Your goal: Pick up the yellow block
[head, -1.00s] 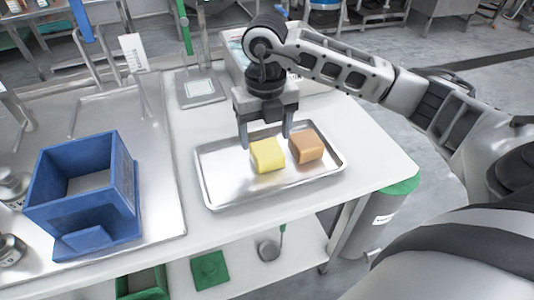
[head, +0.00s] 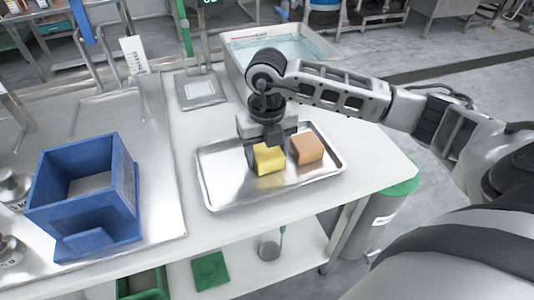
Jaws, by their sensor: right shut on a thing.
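The yellow block (head: 269,160) sits on the metal tray (head: 225,196), on the white table. My right gripper (head: 268,150) has come down over it from behind and is shut on it, with a finger at its left side; the right finger is partly hidden by the block. An orange-brown block (head: 307,148) lies on the tray just right of the yellow one. My left gripper is not in view.
A blue open box (head: 84,205) stands on a metal surface at the left. White table is bare in front of the tray.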

